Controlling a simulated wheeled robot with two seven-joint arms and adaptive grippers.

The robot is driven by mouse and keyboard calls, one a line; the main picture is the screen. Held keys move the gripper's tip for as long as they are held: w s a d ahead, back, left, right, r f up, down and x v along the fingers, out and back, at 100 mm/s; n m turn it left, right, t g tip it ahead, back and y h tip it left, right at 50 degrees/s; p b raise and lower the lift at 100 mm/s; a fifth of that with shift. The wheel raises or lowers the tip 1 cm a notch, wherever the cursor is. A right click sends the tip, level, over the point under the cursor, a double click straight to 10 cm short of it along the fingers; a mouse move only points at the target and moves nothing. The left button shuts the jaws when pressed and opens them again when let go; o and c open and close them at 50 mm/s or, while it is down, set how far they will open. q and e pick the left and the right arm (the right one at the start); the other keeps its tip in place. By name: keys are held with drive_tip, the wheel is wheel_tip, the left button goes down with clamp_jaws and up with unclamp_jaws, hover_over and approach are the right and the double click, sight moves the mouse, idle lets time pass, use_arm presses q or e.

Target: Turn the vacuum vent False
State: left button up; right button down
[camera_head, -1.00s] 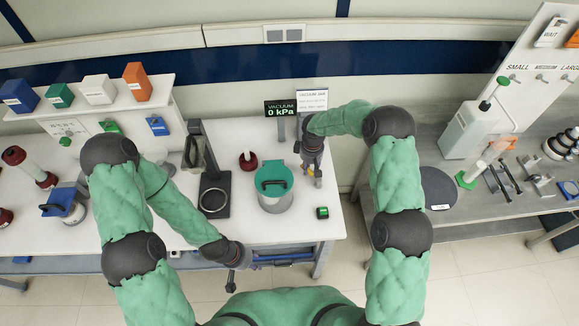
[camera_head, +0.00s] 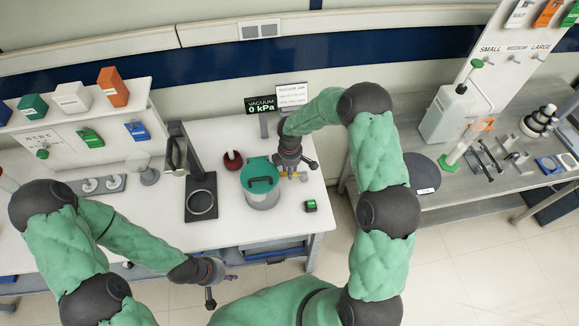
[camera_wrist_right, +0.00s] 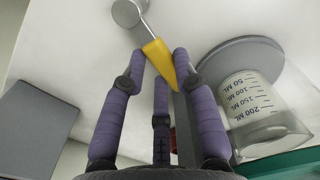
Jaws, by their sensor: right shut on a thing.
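The yellow vent lever (camera_wrist_right: 160,62) sits on a grey round stem in the right wrist view. My right gripper (camera_wrist_right: 162,80) has its purple fingers closed around the lever's near end. In the head view, my right gripper (camera_head: 291,172) is beside the green-lidded clear jar (camera_head: 262,200), with bits of yellow showing beneath it. The jar's measuring marks show in the wrist view. The vacuum display (camera_head: 261,105) behind reads 0 kPa. My left gripper (camera_head: 225,281) is low in front of the table, apart from everything; its finger opening is unclear.
A black-framed stand (camera_head: 202,200) is left of the jar, with a dark red item (camera_head: 233,160) behind. A gap separates this table from the grey bench (camera_head: 470,195).

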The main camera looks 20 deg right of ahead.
drive_tip(key=shift+s+a+n, duration=0.15)
drive_tip(key=shift+s+n, duration=0.2)
drive_tip(key=shift+n, duration=0.55)
drive_tip(key=c, duration=0.9)
unclamp_jaws()
drive_tip(key=shift+c, duration=0.2)
drive_tip(key=shift+r, duration=0.1)
wheel_tip(320, 180, up, 12)
